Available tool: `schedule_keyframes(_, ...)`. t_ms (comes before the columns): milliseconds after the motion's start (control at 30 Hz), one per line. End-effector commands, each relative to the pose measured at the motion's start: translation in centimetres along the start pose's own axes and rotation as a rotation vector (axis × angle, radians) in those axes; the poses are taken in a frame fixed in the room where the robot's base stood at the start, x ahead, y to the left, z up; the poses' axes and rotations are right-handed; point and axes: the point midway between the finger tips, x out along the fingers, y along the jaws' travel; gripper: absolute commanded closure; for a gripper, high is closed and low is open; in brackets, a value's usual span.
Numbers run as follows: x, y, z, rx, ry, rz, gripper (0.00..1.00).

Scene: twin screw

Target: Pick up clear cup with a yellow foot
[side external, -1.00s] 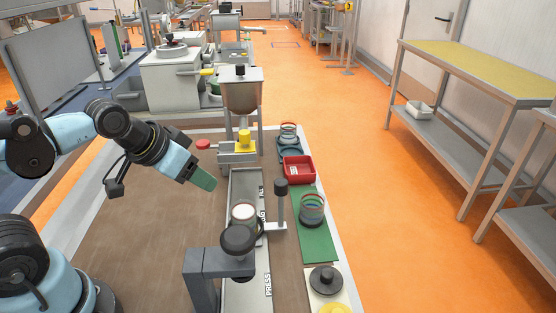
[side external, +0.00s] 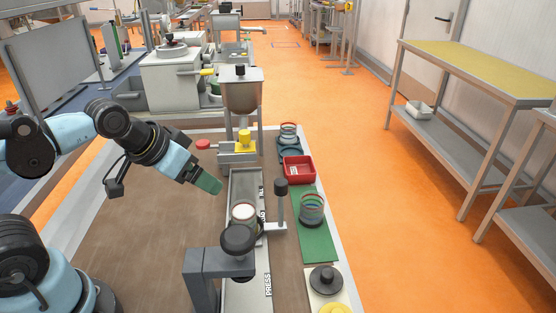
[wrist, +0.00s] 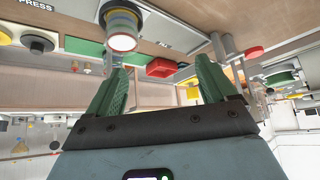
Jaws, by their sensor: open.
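A clear cup (side external: 243,211) with a pale top stands on the grey rail, just behind the press head; its foot is hidden in the side view. In the wrist view a cup (wrist: 122,27) with bluish and yellow bands and a pale round end shows above the left finger; I take it to be the same cup, but cannot be sure. A second clear cup (side external: 312,207) with coloured rings and a dark base stands on the green mat. My gripper (side external: 211,186) is open and empty, to the left of and above the rail cup, apart from it.
The press (side external: 237,239) stands in front of the rail cup, with a black-knobbed post (side external: 281,202) to its right. A red tray (side external: 299,170), another ringed cup (side external: 289,131) and a hopper (side external: 240,93) are farther back. The brown table left of the rail is clear.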

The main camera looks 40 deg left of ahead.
Motion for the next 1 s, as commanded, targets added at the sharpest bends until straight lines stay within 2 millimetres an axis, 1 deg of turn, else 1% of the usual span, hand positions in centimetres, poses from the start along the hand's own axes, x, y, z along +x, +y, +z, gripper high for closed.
schedule_keyframes(133,0.0,0.1,-0.2,0.023,-0.014,0.003,0.15)
schedule_keyframes(233,-0.1,0.5,-0.9,0.099,-0.06,0.013,0.15)
schedule_keyframes(467,0.3,2.5,-3.3,0.44,-0.26,0.086,0.15)
schedule_keyframes(700,1.6,4.8,-5.3,0.796,-0.457,0.216,0.15)
schedule_keyframes(833,2.3,5.6,-5.8,0.923,-0.524,0.277,0.15)
schedule_keyframes(1000,2.8,6.1,-5.9,0.998,-0.561,0.317,0.15)
